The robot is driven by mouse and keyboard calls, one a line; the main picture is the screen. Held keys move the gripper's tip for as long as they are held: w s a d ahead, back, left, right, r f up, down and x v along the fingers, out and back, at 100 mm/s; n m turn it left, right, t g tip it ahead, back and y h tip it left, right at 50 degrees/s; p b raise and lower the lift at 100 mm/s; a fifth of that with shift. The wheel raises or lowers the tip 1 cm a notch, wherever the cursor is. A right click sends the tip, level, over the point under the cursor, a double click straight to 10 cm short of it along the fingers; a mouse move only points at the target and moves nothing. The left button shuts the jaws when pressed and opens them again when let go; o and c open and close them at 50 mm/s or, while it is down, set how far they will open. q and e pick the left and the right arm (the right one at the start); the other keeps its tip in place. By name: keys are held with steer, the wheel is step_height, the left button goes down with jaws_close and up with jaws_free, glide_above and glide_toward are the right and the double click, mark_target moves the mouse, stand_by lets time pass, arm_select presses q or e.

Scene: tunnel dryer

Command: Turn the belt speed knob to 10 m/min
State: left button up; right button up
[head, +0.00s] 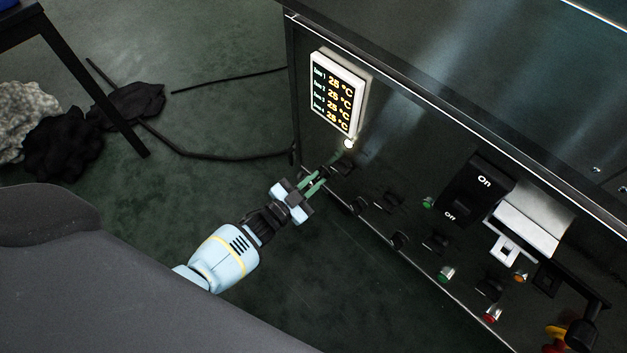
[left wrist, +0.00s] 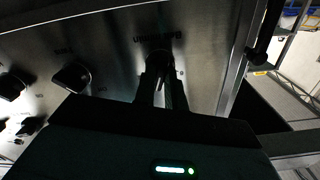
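The dark control panel (head: 400,215) shows at an angle in the head view, with several black knobs along its lower left part. My left gripper (head: 331,164) reaches its green fingers to the leftmost knob, below the display. The knob's pointer and scale are too dark to read. My right gripper is in neither view.
A lit display (head: 338,92) reads 25 °C on several lines. Another knob (left wrist: 72,76) is beside the gripper. An On/Off switch (head: 474,192), a white latch (head: 506,247) and coloured buttons are farther right. A cable (head: 220,154) lies on the floor.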

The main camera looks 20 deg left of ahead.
arm_select(q)
steer(key=o, duration=0.4)
steer(key=shift+o, duration=0.2)
steer(key=shift+s+a, duration=0.1)
steer(key=shift+s, duration=0.1)
steer(key=p+v, duration=0.3)
steer(key=v, duration=0.4)
steer(key=shift+s, duration=0.2)
